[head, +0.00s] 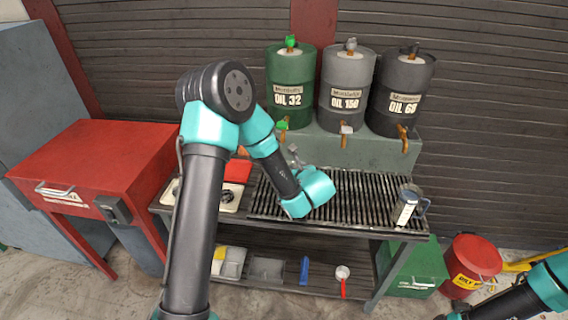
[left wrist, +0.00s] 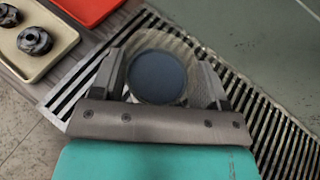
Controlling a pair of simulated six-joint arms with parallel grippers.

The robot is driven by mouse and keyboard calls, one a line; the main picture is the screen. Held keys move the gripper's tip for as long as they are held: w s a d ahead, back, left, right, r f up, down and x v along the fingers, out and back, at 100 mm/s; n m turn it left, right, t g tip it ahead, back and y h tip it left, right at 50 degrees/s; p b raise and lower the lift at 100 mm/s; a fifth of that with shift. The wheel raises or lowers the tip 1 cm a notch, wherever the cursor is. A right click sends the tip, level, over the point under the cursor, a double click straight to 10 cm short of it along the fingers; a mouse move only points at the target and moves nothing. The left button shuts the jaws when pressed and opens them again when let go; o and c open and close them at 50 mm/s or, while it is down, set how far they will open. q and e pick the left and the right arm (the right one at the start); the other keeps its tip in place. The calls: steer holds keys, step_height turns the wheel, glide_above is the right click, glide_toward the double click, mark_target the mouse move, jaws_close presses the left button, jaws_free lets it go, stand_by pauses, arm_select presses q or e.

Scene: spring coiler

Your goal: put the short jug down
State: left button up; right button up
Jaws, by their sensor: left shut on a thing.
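The short jug (left wrist: 157,78) shows in the left wrist view as a round, pale see-through rim around a dark blue inside. My left gripper (left wrist: 161,68) is shut on it, one finger on each side, above the slatted grate (left wrist: 270,125). I cannot tell whether the jug's base touches the grate. In the head view my left wrist hides most of the gripper and the jug. A second jug (head: 407,207), metallic with a pale label and a handle, stands upright at the grate's right end. My right arm enters at the lower right; its gripper is out of frame.
Green (head: 289,80), grey (head: 346,85) and dark (head: 399,90) oil drums with taps stand behind the grate. A cream tray (left wrist: 62,45) with dark round parts and a red tray (left wrist: 90,8) lie left. The grate's right half is mostly clear.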

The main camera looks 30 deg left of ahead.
arm_select(q)
steer(key=shift+w+a, duration=0.85)
steer(key=shift+a, duration=0.2)
steer(key=shift+w+a, duration=0.3)
steer(key=shift+a, duration=0.2)
steer(key=x, duration=0.3)
steer(key=shift+f, duration=0.2)
steer(key=o, duration=1.4)
steer(key=shift+f, duration=0.15)
steer(key=shift+c, duration=0.2)
